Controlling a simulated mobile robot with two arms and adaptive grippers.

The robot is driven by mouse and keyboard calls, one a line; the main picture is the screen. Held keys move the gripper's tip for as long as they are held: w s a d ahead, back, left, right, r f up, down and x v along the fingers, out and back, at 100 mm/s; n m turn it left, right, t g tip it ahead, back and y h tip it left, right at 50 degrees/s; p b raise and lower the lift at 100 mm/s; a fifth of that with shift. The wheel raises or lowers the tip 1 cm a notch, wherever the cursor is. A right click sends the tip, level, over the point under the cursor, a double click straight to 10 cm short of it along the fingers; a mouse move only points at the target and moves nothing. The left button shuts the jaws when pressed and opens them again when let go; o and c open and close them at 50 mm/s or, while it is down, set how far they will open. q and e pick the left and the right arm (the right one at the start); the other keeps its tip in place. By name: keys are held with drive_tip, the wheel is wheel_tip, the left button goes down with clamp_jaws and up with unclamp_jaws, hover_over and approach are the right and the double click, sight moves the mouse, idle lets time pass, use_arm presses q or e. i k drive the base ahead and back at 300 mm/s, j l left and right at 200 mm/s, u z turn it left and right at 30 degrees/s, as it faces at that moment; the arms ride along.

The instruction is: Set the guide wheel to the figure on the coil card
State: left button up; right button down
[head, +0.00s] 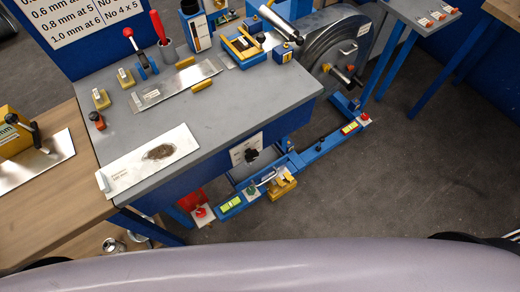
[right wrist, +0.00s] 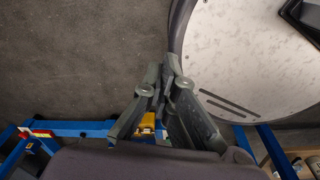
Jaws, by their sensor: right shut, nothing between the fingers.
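A black knob (head: 251,155) sits on a white dial plate (head: 240,151) on the front of the blue bench. It may be the guide wheel; its setting is too small to read. A grey coil drum (head: 333,50) stands behind the bench at the right. A small pale label (head: 363,30) is on its face; I cannot tell if it is the coil card, nor read a figure on it. My right gripper (right wrist: 168,68) is shut and empty in the right wrist view, with floor behind its tips. Neither gripper shows in the head view.
The grey bench top (head: 225,120) holds metal sheets, yellow blocks and a red-handled tool (head: 160,27). A blue floor frame (head: 318,150) juts out below, with a yellow block (head: 281,187). Open floor (head: 400,190) lies to the right. A pale arm of mine crosses the bottom.

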sight(251, 155)
drive_tip(key=k+j+z, duration=0.1)
drive_tip(key=k+z, duration=0.25)
drive_tip(key=k+l+z, duration=0.1)
drive_tip(key=k+z, duration=0.3)
drive_tip(key=k, duration=0.1)
